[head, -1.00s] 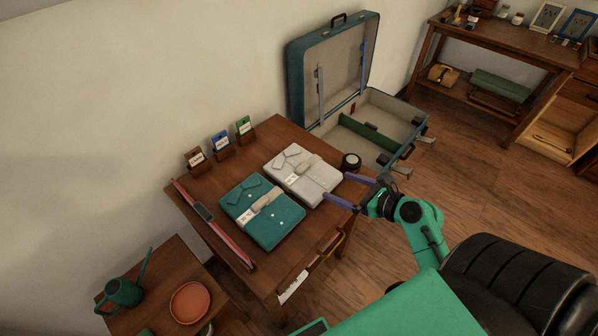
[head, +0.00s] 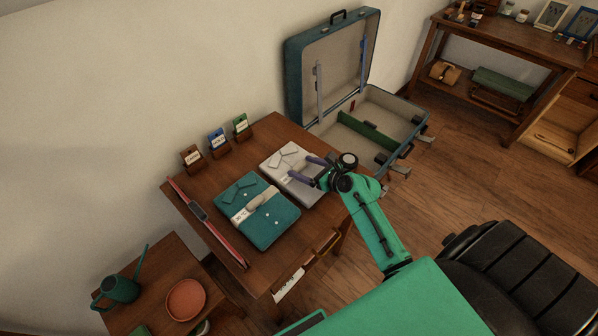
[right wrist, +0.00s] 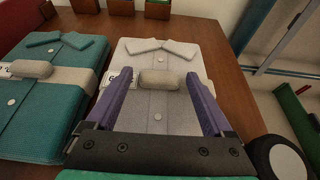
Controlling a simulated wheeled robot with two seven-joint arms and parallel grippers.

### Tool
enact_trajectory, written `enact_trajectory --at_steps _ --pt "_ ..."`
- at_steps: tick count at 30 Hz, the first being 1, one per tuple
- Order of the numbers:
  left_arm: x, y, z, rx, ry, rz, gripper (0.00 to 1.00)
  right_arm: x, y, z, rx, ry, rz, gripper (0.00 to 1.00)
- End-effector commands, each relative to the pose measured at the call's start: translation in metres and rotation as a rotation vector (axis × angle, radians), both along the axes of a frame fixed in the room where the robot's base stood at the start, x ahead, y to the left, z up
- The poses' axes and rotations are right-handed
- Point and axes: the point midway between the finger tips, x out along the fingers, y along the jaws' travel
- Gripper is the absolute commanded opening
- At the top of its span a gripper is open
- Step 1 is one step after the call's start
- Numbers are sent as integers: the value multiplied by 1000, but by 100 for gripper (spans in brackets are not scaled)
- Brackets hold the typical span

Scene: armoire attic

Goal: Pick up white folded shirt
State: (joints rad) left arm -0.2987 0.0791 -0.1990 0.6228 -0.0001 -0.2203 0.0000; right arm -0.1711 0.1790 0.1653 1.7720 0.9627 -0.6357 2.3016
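The white folded shirt (head: 283,159) lies flat on the wooden table, beside the teal folded shirt (head: 265,222). In the right wrist view the white shirt (right wrist: 160,107) has a rounded light handle-like piece (right wrist: 160,80) across its middle. My right gripper (head: 295,168) is over the white shirt. In the right wrist view its two purple fingers (right wrist: 155,84) are spread wide, one on each side of the rounded piece, with nothing between them gripped. Whether the fingers touch the shirt is unclear. My left gripper is not in view.
Several small label holders (head: 217,144) stand along the table's back edge. A red strap-like item (head: 205,219) lies along the left edge. An open suitcase (head: 385,123) stands beyond the table. A round black object (right wrist: 279,158) sits close to the right finger.

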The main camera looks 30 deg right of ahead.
Motion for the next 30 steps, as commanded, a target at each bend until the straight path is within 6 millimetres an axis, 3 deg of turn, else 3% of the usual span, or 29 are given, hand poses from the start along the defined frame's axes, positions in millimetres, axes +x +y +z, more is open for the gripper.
enact_trajectory --at_steps 1,6,14,19,23,30 --pt "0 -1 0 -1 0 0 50 0 0 0 0 0 0 62" --pt "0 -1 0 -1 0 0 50 0 0 0 0 0 0 0" --pt "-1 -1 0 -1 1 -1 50 0 0 1 0 -2 -1 0" --pt "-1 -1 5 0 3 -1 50 0 0 15 0 -4 -1 0" --pt "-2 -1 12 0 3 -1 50 1 0 42 0 -6 0 0" --pt "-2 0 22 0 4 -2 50 1 0 121 0 -10 -1 0"
